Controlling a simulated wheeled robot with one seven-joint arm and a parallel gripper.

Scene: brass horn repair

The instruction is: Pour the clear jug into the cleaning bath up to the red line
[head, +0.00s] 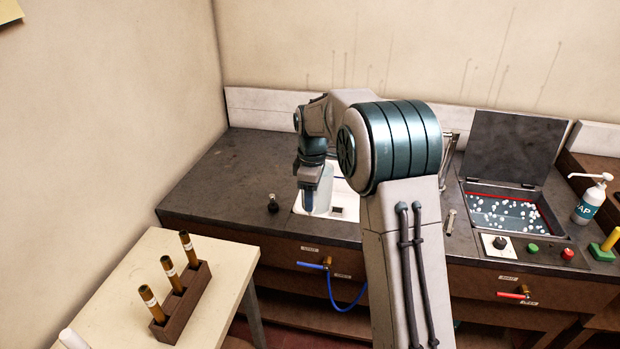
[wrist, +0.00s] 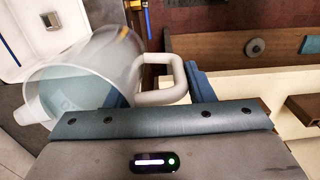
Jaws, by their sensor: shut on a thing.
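The clear jug (wrist: 85,75) is in the left of the wrist view, with its pale handle (wrist: 172,92) toward my gripper. My gripper (head: 312,182) is shut on the handle, over the white sink in the head view; the fingers are mostly hidden. I cannot tell the jug's tilt or how much liquid it holds. The cleaning bath (head: 506,214) is at the right of the head view, with its dark lid (head: 514,147) raised. It holds dark liquid with white bubbles or foam. A red line (head: 545,212) runs around its inner wall, above the liquid.
The white sink (head: 345,203) is set in the dark counter (head: 228,185). A small black knob-like item (head: 273,203) is left of it. A white pump bottle (head: 591,199) stands right of the bath. A pale table with a wooden rack (head: 182,292) of brown tubes is at front left.

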